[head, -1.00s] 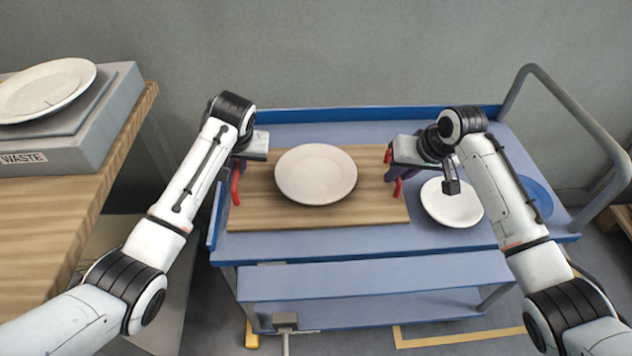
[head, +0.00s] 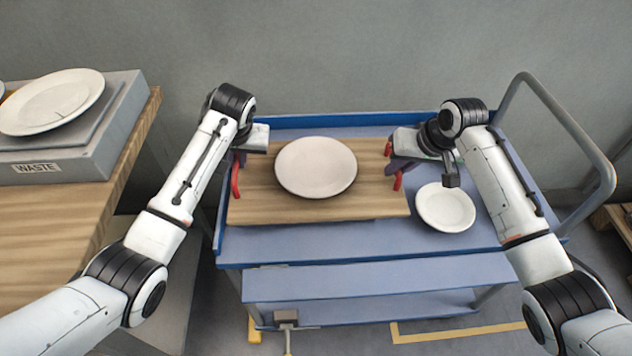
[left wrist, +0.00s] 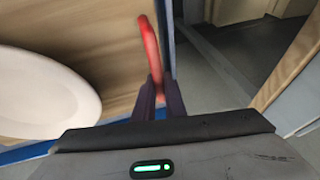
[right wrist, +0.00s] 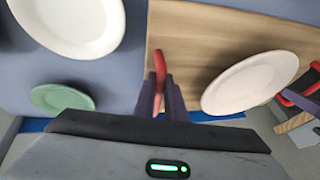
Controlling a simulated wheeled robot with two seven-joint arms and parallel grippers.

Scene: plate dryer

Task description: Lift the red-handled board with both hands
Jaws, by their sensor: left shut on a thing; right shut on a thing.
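The wooden board (head: 290,212) carries a white plate (head: 316,167) and appears slightly above the blue trolley top, with a shadow under its front edge. My left gripper (head: 238,162) is shut on the left red handle (head: 236,184); this handle also shows between the fingers in the left wrist view (left wrist: 150,50). My right gripper (head: 392,166) is shut on the right red handle (head: 398,181), also seen in the right wrist view (right wrist: 161,68). The board looks about level. The grippers hide parts of both handles.
The blue trolley (head: 380,240) has a grey push rail (head: 600,170) at right. A smaller white plate (head: 445,208) lies right of the board. A green plate (right wrist: 62,98) shows in the right wrist view. A wooden table (head: 60,225) with a WASTE box (head: 90,160) stands left.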

